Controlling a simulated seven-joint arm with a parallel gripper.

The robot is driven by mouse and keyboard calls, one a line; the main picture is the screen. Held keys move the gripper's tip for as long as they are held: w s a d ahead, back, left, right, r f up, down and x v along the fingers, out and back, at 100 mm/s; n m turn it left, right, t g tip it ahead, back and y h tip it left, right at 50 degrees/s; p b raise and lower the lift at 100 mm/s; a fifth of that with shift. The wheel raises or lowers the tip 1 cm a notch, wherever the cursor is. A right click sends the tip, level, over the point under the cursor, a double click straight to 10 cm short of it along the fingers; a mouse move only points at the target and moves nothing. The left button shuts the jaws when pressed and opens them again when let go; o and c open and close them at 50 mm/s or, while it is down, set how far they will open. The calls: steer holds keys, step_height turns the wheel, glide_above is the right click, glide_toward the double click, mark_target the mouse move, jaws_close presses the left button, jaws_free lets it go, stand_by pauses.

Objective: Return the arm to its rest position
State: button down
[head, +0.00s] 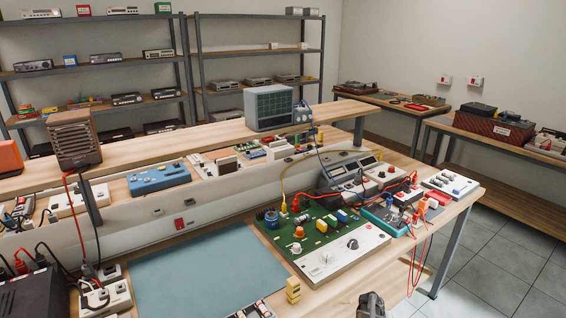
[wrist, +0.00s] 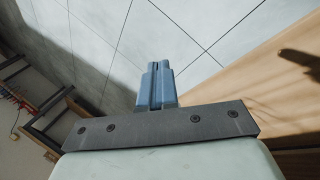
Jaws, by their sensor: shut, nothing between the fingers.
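My gripper (wrist: 158,86) shows in the wrist view with its two blue-grey fingers together and nothing between them. It hangs over the grey tiled floor (wrist: 100,45), beside a wooden surface (wrist: 245,75) on the right that carries a dark shadow. In the head view, part of my gripper (head: 371,305) shows at the bottom edge, in front of the workbench's near edge. The rest of my arm is outside the head view.
The workbench holds a green circuit board (head: 315,235), a blue-grey mat (head: 205,275), a small yellow block (head: 293,289) and cables. Red leads (head: 415,265) hang off its right side. Tiled floor (head: 500,265) is clear at right.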

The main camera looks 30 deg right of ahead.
steer(key=w+a+f+n+y, duration=0.1)
steer(key=w+a+f+n, duration=0.15)
steer(key=a, duration=1.35)
steer(key=w+a+f+n+y, duration=0.2)
steer(key=a+f, duration=0.1)
steer(key=a, duration=1.4)
steer(key=s+a+n+g, duration=0.1)
steer(key=s+a, duration=0.3)
steer(key=a, duration=0.3)
steer(key=s+a+r+n+g, duration=0.1)
steer(key=s+a, duration=0.3)
steer(key=a, duration=0.4)
steer(key=s+a+n+g+y, duration=0.1)
steer(key=s+a+n, duration=0.1)
steer(key=s+a, duration=0.3)
steer(key=a, duration=0.3)
steer(key=shift+r+n, duration=0.35)
steer(key=shift+r, duration=0.05)
